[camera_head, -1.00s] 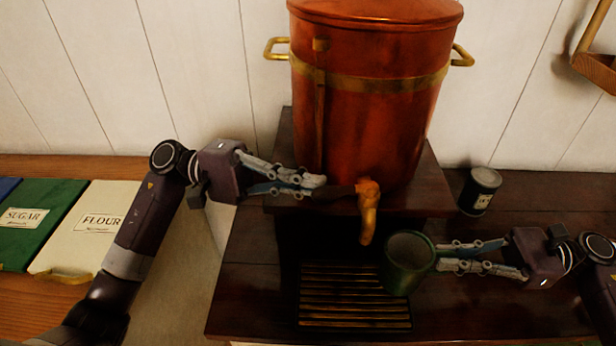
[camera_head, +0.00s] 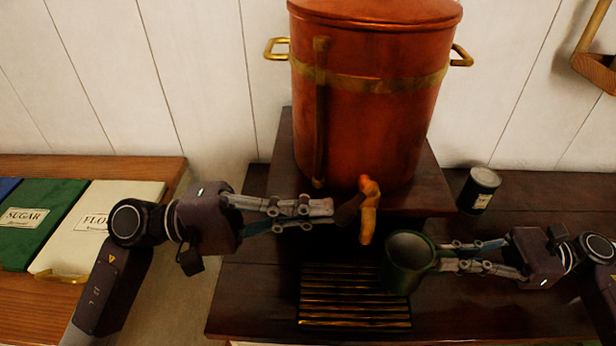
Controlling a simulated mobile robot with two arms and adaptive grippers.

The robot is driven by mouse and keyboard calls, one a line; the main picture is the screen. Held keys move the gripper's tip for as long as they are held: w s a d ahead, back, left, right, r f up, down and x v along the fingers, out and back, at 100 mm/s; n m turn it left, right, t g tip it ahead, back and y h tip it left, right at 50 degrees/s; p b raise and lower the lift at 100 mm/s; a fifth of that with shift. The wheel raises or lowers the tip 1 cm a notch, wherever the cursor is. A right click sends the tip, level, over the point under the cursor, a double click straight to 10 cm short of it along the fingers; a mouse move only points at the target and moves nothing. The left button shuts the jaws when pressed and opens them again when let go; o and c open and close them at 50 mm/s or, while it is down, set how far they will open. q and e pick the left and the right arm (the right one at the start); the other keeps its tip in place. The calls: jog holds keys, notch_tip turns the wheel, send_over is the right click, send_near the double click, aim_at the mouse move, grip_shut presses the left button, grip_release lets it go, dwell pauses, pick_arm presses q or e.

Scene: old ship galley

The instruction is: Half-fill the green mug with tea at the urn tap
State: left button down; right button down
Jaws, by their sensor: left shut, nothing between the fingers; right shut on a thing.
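The copper urn (camera_head: 372,130) stands on a raised dark wooden base. Its brass tap (camera_head: 369,208) points down at the front, with a dark tap handle (camera_head: 348,211) sticking out to the left. My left gripper (camera_head: 326,214) is shut with nothing between its fingers, its tips beside or touching the handle's end. My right gripper (camera_head: 440,258) is shut on the green mug (camera_head: 407,268), holding it upright by its right side. The mug is right of the tap and a little lower, not directly under the spout.
A slatted drip tray (camera_head: 352,312) lies below the tap. A dark labelled tin (camera_head: 479,191) stands right of the urn. Flour (camera_head: 135,197) and sugar (camera_head: 62,200) bins are at the left. A wooden rack (camera_head: 597,66) hangs at upper right.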

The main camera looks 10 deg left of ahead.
jog(key=shift+w, duration=0.15)
pick_arm(q)
jog(key=shift+s+d, duration=0.6)
jog(key=shift+d, duration=0.15)
